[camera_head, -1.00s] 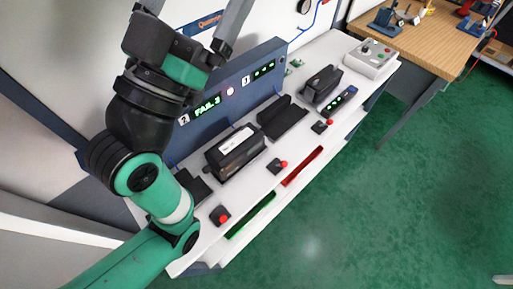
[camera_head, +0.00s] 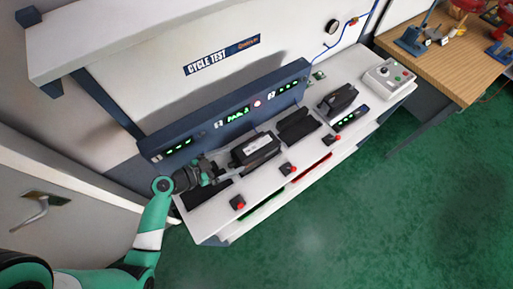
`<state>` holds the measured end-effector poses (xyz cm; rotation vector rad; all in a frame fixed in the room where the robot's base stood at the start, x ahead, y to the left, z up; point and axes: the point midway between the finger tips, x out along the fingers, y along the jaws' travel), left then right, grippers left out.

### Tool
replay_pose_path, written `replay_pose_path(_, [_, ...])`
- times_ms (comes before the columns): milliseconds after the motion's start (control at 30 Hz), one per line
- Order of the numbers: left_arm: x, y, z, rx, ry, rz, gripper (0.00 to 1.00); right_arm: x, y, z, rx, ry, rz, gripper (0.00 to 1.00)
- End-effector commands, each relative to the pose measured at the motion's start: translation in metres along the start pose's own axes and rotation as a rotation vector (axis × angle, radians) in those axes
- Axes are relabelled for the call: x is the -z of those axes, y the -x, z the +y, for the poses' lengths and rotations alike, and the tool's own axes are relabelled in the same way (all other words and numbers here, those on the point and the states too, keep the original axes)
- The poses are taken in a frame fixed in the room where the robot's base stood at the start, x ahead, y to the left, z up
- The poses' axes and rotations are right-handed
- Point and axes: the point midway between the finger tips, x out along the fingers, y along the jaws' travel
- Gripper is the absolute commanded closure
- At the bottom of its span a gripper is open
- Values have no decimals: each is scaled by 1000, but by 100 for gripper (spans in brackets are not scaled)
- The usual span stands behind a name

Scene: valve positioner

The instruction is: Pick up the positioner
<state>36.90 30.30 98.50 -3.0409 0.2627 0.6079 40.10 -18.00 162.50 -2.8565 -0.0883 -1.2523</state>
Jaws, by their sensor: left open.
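A black positioner (camera_head: 258,150) with a white label on top sits on the white bench at the middle station, below the green display. A second black unit (camera_head: 338,99) stands farther right on the bench. My left gripper (camera_head: 232,164) is just left of the labelled positioner, with its jaws open and pointing right towards the positioner's left end. I cannot tell whether the fingers touch it or reach around it. My right gripper is out of view.
The blue test panel (camera_head: 215,117) with green displays and a red light runs behind the stations. Dark empty pads (camera_head: 297,124) lie between the units. Red buttons (camera_head: 291,170) line the bench's front. A grey control box (camera_head: 389,79) stands at the right end.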

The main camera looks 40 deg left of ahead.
Motion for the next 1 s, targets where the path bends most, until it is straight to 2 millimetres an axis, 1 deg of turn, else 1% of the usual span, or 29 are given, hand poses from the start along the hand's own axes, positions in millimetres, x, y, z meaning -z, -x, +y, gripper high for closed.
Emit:
replay_pose_path(167, [-6,-12,0,-3,-8,3,0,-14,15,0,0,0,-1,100])
replay_pose_path(300, [-9,-32,0,-3,-10,4,0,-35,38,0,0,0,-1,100])
replay_pose_path(433, [-6,-51,0,-2,-9,5,0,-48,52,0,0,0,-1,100])
replay_pose_path(467, [0,-54,0,-4,-6,2,0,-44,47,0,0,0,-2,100])
replay_pose_path(567, [1,-64,0,-3,-5,0,0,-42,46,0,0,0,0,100])
replay_pose_path(767, [3,-70,0,-1,-5,2,0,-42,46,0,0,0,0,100])
replay_pose_path(933, [12,-97,0,-4,-8,2,0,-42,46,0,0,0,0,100])
replay_pose_path(1000, [10,-108,0,-4,-5,1,0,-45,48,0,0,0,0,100])
